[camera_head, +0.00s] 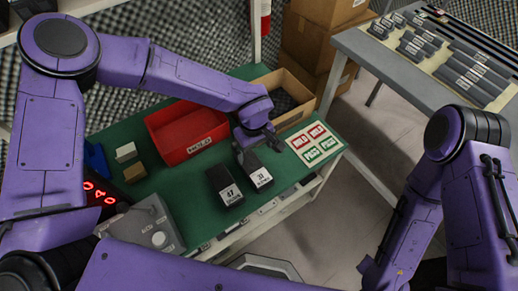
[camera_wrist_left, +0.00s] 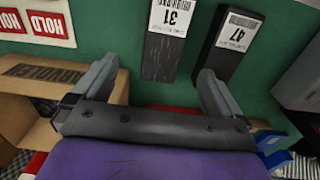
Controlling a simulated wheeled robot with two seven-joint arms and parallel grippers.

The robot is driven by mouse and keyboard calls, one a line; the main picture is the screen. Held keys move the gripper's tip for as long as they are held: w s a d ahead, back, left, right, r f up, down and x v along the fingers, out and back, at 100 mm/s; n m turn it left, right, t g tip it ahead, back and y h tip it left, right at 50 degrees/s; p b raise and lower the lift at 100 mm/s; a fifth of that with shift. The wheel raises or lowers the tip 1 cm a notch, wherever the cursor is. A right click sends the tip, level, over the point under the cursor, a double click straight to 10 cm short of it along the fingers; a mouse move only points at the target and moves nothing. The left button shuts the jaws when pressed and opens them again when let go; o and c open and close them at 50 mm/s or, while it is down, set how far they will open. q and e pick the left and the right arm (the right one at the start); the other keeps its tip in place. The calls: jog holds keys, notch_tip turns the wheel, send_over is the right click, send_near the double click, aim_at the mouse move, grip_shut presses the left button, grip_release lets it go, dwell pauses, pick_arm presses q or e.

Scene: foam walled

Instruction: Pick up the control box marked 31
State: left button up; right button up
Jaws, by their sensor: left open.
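The control box marked 31 (camera_head: 258,175) is a dark block with a white label, on the green table (camera_head: 142,198). In the left wrist view the box marked 31 (camera_wrist_left: 161,60) lies ahead, roughly between the two fingertip directions. The similar box marked 47 (camera_head: 223,184) sits just to its left in the head view; it also shows in the left wrist view (camera_wrist_left: 226,50). My left gripper (camera_head: 257,150) is open and empty, close to the far end of box 31. Its fingers (camera_wrist_left: 160,78) are apart with nothing between them. My right gripper is not visible.
A red bin (camera_head: 165,142) and a cardboard box (camera_head: 297,112) stand behind the boxes. A HOLD/PASS label sheet (camera_head: 314,144) lies to the right. A grey control unit (camera_head: 148,226) is at front left. A grey table (camera_head: 388,62) with dark parts stands at right.

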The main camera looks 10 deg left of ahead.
aim_at(254, 167)
pick_arm(q)
notch_tip(254, 167, down, 3)
jog(key=shift+s+r, duration=0.1)
jog(key=shift+s+f, duration=0.4)
jog(key=shift+f, duration=0.25)
jog(key=shift+s+f, duration=0.35)
jog(key=shift+f, duration=0.25)
jog(key=f, duration=0.2)
jog(key=w+f, duration=0.1)
jog(key=f, duration=0.1)
jog(key=shift+w+f, duration=0.1)
jog(key=shift+f, duration=0.25)
jog(key=shift+s+a, duration=0.1)
jog(key=shift+s, duration=0.1)
jog(key=shift+c, duration=0.7)
jog(key=c, duration=1.2)
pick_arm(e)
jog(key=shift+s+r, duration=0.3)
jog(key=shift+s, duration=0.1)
